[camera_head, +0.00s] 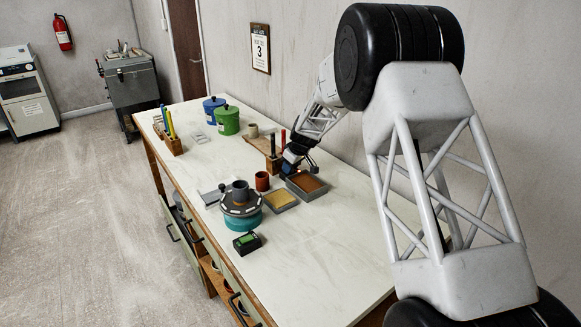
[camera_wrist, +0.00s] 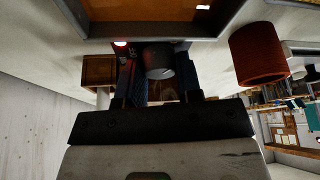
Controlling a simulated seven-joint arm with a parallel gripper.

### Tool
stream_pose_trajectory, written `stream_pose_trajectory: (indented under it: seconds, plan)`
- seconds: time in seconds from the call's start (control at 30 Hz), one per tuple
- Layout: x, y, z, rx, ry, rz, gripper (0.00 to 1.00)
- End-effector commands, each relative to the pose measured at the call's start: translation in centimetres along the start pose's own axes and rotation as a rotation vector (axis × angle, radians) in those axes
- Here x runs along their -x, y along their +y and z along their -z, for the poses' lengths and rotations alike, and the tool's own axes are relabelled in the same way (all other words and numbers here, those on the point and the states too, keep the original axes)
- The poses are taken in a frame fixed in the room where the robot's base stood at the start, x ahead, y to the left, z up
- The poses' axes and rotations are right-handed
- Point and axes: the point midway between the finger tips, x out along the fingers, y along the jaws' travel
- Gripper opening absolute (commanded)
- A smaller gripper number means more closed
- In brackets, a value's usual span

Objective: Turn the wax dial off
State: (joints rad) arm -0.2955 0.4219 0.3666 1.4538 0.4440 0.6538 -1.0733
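The wax tray, a grey box with brown-orange contents (camera_head: 306,183), stands on the bench; it fills the top of the wrist view (camera_wrist: 155,18). A round grey dial (camera_wrist: 159,61) sits at its near side in the wrist view, with a small red light (camera_wrist: 120,43) to its left. My gripper (camera_head: 290,168) is low at the left end of this tray. In the wrist view its dark blue fingers (camera_wrist: 157,78) stand on either side of the dial. I cannot tell whether they touch it. The dial is hidden in the head view.
A red-brown cup (camera_head: 262,181) stands close beside my gripper. A tray with yellow contents (camera_head: 279,200) and a turntable with a teal base (camera_head: 247,221) are nearer. A wooden tool block (camera_head: 274,163) stands behind. The bench's right front part is clear.

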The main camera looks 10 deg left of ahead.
Motion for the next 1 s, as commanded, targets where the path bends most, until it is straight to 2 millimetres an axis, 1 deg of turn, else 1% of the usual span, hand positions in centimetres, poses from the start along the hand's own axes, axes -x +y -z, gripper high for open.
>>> stream_pose_trajectory:
  seconds: [0.03,0.1,0.13,0.37,0.57,1.0]
  plan:
    - [0.0,0.01,0.0,0.0,0.0,0.0,0.21]
    - [0.0,0.01,-0.01,0.0,0.0,0.0,0.11]
    - [0.0,0.01,-0.01,0.0,0.0,0.0,0.09]
    - [0.0,0.03,-0.02,0.014,0.0,0.006,0.09]
    - [-0.01,0.06,-0.03,0.074,0.0,0.031,0.09]
    - [-0.01,0.21,-0.02,0.337,0.0,0.14,0.09]
